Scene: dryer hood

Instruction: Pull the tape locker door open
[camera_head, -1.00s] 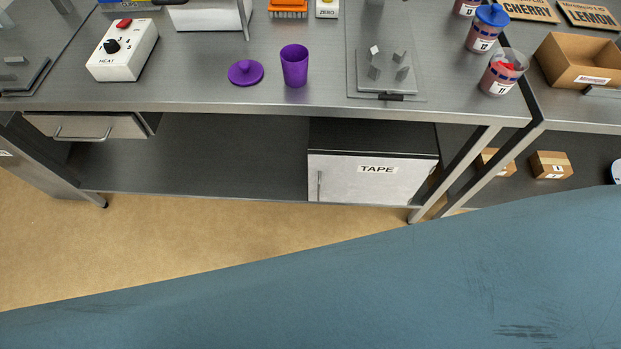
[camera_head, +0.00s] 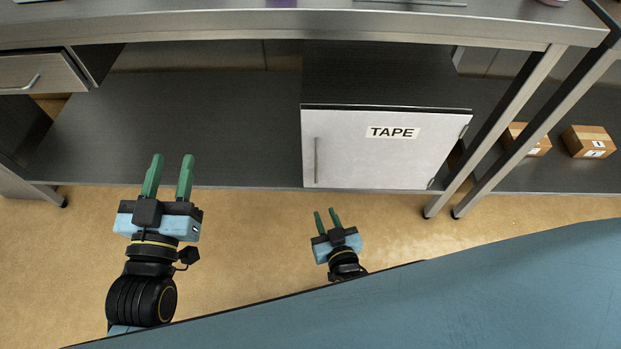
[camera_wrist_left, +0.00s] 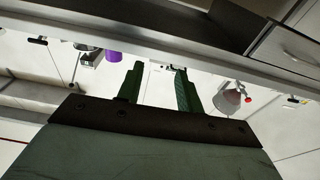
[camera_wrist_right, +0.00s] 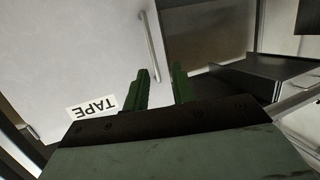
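The tape locker door (camera_head: 365,158) is a pale panel marked TAPE, shut on the locker under the table. Its thin vertical handle (camera_head: 316,160) is on the door's left side. My right gripper (camera_head: 326,217) is open and empty, in front of and below the door in the head view. In the right wrist view the door (camera_wrist_right: 75,55) and the handle (camera_wrist_right: 150,48) show beyond the open fingers (camera_wrist_right: 162,83), apart from them. My left gripper (camera_head: 172,172) is open and empty, left of the locker, in front of the shelf.
The steel table's front edge (camera_head: 240,28) runs above the locker. A drawer (camera_head: 38,72) is at the left. Slanted table legs (camera_head: 497,130) and small cartons (camera_head: 588,141) are to the right. The lower shelf (camera_head: 200,120) left of the locker is empty.

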